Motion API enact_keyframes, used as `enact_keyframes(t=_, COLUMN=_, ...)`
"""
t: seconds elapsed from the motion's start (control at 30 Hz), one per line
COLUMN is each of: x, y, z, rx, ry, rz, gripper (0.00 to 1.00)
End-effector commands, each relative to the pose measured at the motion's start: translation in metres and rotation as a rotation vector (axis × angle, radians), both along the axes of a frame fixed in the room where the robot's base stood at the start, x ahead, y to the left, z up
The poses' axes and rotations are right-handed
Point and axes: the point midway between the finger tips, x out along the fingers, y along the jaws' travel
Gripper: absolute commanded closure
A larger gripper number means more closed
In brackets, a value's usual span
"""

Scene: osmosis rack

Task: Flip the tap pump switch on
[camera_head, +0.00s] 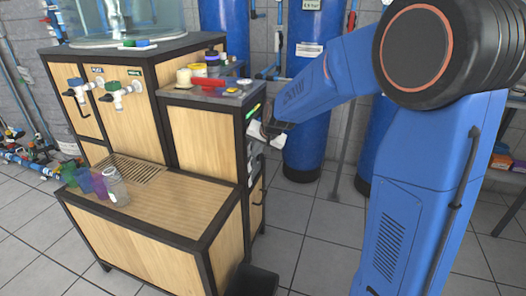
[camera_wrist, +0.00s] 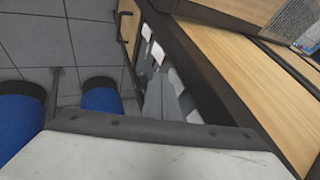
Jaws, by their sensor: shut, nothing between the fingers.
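The switch panel is on the narrow right-hand side of the wood-and-black cabinet (camera_head: 195,135). In the head view only a thin, slanted strip of it shows, with a green label (camera_head: 254,112) near its top. My gripper (camera_head: 258,132) is at the upper part of this side, close to the panel, and partly hides it. In the wrist view my grey fingers (camera_wrist: 162,98) are shut and empty in front of the panel. Small white labels (camera_wrist: 147,32) show beyond them. I cannot make out the tap pump switch or its position, nor whether the fingers touch anything.
A lower wooden counter (camera_head: 165,195) with coloured cups (camera_head: 90,182) stands in front of the cabinet. Jars and a red item (camera_head: 208,82) sit on the cabinet top. Blue tanks (camera_head: 308,135) stand behind. The tiled floor (camera_head: 310,215) right of the cabinet is partly clear.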

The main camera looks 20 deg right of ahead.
Motion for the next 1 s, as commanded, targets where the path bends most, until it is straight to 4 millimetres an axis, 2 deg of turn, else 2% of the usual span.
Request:
enact_keyframes(t=0.47, x=0.0035, y=0.0047, z=-0.0011, rx=0.001, ry=0.0, rz=-0.001, gripper=1.0)
enact_keyframes(t=0.63, x=0.0066, y=0.0091, z=-0.0101, rx=0.0, ry=0.002, rz=-0.001, gripper=1.0)
enact_keyframes(t=1.0, x=0.0067, y=0.009, z=-0.0079, rx=0.0, ry=-0.001, rz=-0.001, gripper=1.0)
